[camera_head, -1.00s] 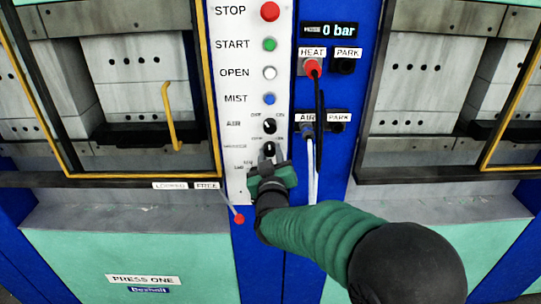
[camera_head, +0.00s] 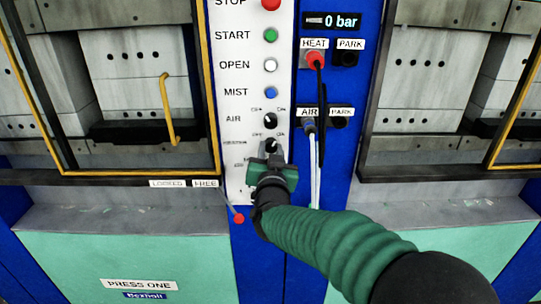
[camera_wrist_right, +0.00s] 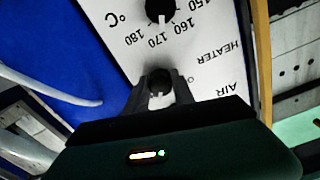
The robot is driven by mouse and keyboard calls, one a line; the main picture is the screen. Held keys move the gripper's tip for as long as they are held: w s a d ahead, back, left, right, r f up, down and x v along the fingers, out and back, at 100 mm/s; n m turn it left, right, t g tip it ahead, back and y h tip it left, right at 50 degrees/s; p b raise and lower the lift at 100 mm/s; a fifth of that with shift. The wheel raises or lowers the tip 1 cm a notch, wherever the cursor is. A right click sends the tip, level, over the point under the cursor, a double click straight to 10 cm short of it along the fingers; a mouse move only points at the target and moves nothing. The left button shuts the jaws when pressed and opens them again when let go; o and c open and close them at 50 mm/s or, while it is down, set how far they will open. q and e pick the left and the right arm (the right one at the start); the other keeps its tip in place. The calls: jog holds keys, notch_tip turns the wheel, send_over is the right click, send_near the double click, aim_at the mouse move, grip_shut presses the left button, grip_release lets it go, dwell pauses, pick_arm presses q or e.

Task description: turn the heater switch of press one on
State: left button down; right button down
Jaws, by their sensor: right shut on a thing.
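The heater switch (camera_head: 272,145) is a small black knob on press one's white control panel (camera_head: 235,180), below the black AIR knob (camera_head: 270,121). In the wrist view the two fingers of the right gripper (camera_wrist_right: 160,92) are shut on the heater switch (camera_wrist_right: 158,80), one on each side. The HEATER label shows beside it, upside down. Which way the switch points cannot be told. My left gripper is not in view.
A temperature dial (camera_wrist_right: 160,8) lies close beyond the fingers in the wrist view. Press one's yellow handle (camera_head: 168,110) is at left.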

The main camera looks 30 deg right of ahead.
jog(key=shift+a+f, duration=0.1)
jog(key=shift+f, duration=0.2)
jog(key=c, duration=1.3)
grip_release()
jog(key=shift+s, duration=0.1)
jog(key=shift+o, duration=1.2)
jog(key=shift+s+r, duration=0.1)
jog(key=shift+r, duration=0.15)
